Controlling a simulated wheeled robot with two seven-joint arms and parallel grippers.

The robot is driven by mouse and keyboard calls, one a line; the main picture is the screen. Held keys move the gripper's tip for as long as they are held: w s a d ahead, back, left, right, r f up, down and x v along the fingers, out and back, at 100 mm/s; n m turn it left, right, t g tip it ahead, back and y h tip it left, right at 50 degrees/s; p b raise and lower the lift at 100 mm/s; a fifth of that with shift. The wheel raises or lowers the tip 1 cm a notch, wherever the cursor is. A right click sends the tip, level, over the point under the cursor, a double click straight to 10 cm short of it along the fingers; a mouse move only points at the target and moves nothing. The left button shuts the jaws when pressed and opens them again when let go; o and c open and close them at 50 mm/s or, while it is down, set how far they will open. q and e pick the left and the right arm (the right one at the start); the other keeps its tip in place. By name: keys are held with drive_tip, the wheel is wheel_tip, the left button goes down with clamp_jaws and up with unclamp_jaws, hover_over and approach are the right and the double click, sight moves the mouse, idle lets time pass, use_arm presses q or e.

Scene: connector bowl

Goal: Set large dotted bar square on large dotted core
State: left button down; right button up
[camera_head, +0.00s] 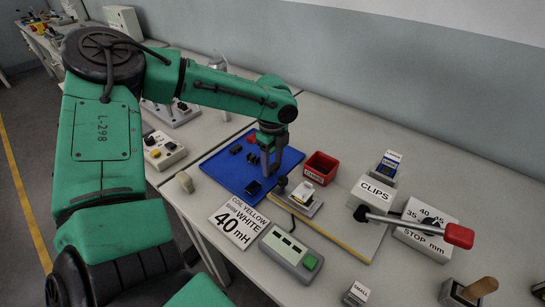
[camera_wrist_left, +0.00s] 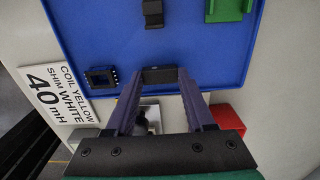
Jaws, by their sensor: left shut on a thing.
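My left gripper (camera_head: 271,172) points down over the blue mat. In the left wrist view, its two purple-grey fingers (camera_wrist_left: 160,84) are closed on a dark bar (camera_wrist_left: 160,75) at their tips. I cannot make out dots on the bar, nor whether it touches the mat. A metal fixture (camera_head: 298,203) stands just right of the gripper and carries a block with yellow and pale parts (camera_head: 303,191). I cannot tell whether the large dotted core is in it. My right gripper is not in view.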

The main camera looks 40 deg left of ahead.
sight(274, 168)
use_arm(q)
drive_tip(key=shift+r+p, duration=1.9)
drive_tip(key=shift+r, duration=0.25)
drive_tip(key=shift+f, duration=0.1)
drive_tip(key=shift+d+r+n, duration=0.25)
drive_tip(key=shift+n, duration=0.05)
drive_tip(key=s+d+r+n+p, duration=0.3)
drive_tip(key=d+r+n+p, duration=0.5)
drive_tip(key=d+n, duration=0.4)
drive_tip(key=n, duration=0.5)
drive_tip(key=shift+s+r, duration=0.15)
drive_tip(key=shift+r, duration=0.05)
drive_tip(key=shift+p, duration=0.3)
